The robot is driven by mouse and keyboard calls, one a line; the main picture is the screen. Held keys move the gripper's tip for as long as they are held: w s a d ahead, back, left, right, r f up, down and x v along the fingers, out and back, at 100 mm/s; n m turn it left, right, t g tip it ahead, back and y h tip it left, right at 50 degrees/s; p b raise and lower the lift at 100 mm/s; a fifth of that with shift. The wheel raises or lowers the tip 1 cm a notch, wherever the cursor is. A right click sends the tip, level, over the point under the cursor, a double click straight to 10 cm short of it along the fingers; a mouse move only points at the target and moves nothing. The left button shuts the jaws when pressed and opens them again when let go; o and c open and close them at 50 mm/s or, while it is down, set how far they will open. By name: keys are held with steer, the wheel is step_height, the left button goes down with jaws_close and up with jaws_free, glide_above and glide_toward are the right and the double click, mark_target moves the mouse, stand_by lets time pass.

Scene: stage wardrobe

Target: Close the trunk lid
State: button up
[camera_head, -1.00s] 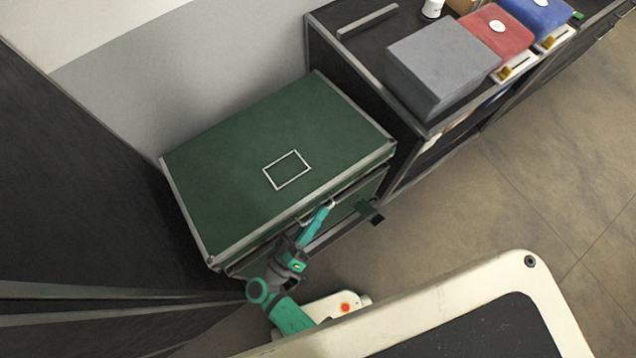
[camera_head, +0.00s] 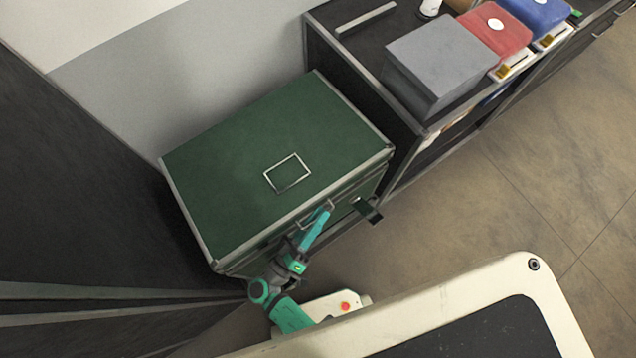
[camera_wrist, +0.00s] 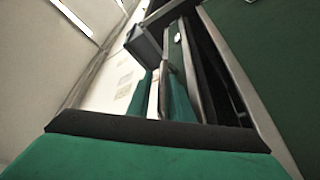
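The green trunk (camera_head: 235,185) stands in the corner, its lid (camera_head: 280,130) lying nearly flat over the body. The lid has metal edging and a pale rectangle on top. In the wrist view a narrow dark gap runs beside the lid edge (camera_wrist: 245,85), so the lid looks slightly raised. My gripper (camera_head: 326,212) is at the trunk's front, at the lid's small metal handle (camera_head: 331,205). In the wrist view its teal fingers (camera_wrist: 165,95) stand close together around a narrow bar, apparently the handle; the contact is partly hidden.
A dark shelf unit (camera_head: 350,75) stands right of the trunk, with a grey box (camera_head: 440,60) and red (camera_head: 495,30) and blue (camera_head: 540,12) folded items on top. A dark latch (camera_head: 367,209) juts from the trunk front. A dark panel (camera_head: 80,190) is close at left. Floor at right is clear.

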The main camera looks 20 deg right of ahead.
steer(key=v, duration=1)
steer(key=shift+s+a, duration=0.25)
steer(key=shift+a, duration=0.05)
steer(key=shift+w+f, duration=0.1)
steer(key=shift+f, duration=0.05)
